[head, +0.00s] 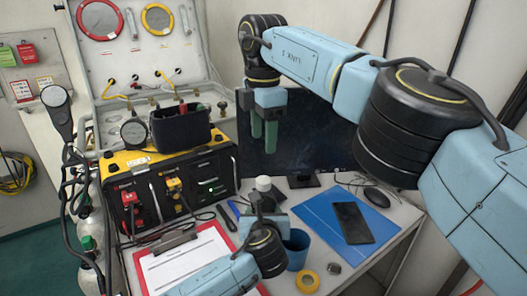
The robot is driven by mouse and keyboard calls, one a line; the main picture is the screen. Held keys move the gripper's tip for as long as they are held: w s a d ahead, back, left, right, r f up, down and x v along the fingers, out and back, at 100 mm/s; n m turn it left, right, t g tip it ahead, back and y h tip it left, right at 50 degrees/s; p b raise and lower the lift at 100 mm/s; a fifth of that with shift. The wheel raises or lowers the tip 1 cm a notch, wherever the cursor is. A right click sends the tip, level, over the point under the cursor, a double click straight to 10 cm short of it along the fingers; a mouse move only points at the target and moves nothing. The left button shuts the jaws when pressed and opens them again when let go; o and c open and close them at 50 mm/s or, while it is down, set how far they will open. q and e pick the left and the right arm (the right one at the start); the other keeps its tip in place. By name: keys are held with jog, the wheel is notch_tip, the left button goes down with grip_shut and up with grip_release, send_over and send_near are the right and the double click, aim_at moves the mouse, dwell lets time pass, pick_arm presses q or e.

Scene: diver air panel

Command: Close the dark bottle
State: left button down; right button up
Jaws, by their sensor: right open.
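Pale gas bottles (88,228) stand at the far left, partly hidden by dark hoses, and a green knob shows on one. I cannot make out a clearly dark bottle. A small white-capped container (263,184) stands on the desk, its lower part partly hidden. My right gripper (264,143) hangs in the air in front of the monitor, green fingers pointing down, open and empty, well to the right of the gas bottles.
The yellow and black unit (170,185) carries a dark bin (181,129) and a gauge (134,132). The panel (140,60) rises behind. A clipboard (185,262), blue cup (297,249), yellow tape roll (307,281) and blue mat (318,213) occupy the desk.

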jog(key=shift+r, duration=0.6)
pick_arm(q)
jog(key=shift+c, duration=1.9)
grip_release()
jog(key=p+v, duration=0.3)
jog(key=v, duration=1)
jog(key=shift+s, duration=0.15)
pick_arm(e)
notch_tip(320, 180, up, 3)
jog(key=shift+f, duration=0.1)
